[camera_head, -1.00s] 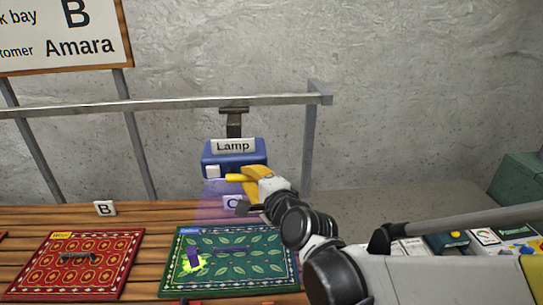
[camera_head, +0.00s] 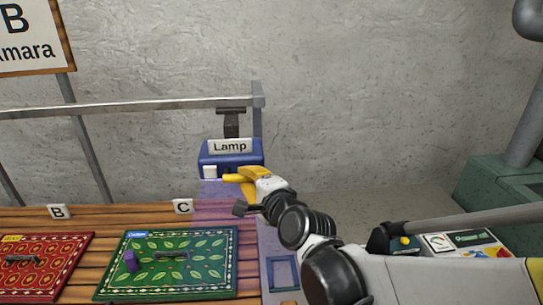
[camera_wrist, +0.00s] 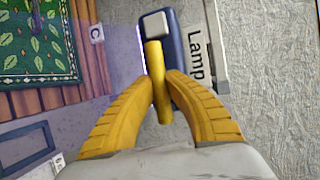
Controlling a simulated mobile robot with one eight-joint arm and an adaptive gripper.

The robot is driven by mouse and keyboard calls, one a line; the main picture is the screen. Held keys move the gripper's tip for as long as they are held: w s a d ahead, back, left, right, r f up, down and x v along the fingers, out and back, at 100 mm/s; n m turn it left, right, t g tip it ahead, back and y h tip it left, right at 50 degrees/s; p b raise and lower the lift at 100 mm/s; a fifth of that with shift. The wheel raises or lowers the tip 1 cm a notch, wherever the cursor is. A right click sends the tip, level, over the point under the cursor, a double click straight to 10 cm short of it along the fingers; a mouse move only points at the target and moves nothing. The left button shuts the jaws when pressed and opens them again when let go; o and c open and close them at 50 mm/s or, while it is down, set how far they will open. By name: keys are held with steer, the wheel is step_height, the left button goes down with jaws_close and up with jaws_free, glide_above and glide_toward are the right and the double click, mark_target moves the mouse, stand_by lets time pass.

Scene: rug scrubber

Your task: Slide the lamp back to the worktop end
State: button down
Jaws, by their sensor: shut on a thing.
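The blue lamp (camera_head: 231,158), labelled "Lamp", hangs from a grey rail (camera_head: 130,105) and is near the rail's right end post. It casts a violet glow on the worktop (camera_head: 85,216) below. A yellow handle (camera_wrist: 155,65) sticks out from the lamp in the wrist view. My gripper (camera_wrist: 160,92) has its yellow fingers closed around this handle. In the head view my gripper (camera_head: 242,178) is at the lamp's lower right, partly hiding its underside. The lamp also shows in the wrist view (camera_wrist: 177,75).
A green rug (camera_head: 205,265) with a small purple object (camera_head: 131,261) lies by marker C (camera_head: 183,206). A red rug (camera_head: 50,265) lies by marker B. A grey panel with a frame (camera_head: 284,273) adjoins the worktop's right end. Green machinery (camera_head: 490,190) stands far right.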

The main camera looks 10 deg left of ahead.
steer(key=shift+d, duration=0.1)
steer(key=c, duration=1.4)
jaws_free()
steer(key=shift+w+d, duration=0.1)
steer(key=shift+w, duration=0.05)
steer(key=v, duration=1.2)
steer(key=s+d+f+n+g+h+b, duration=0.2)
steer(key=s+d+f+n+h+b, duration=0.1)
steer(key=d+f, duration=0.3)
steer(key=s+d+f+n+g+h+b, duration=0.1)
steer(key=s+d+f+n+h+b, duration=0.1)
steer(key=d+f, duration=0.4)
steer(key=s+d+f+n+g+h+b, duration=0.2)
steer(key=s+d+f+n, duration=0.4)
steer(key=d, duration=0.8)
steer(key=shift+s+f+n+g+h+b, duration=0.15)
steer(key=shift+f+h+b, duration=0.2)
steer(key=shift+h, duration=0.3)
steer(key=shift+f+n+g+h+b, duration=0.15)
steer(key=shift+h+b, duration=0.3)
steer(key=shift+h, duration=0.2)
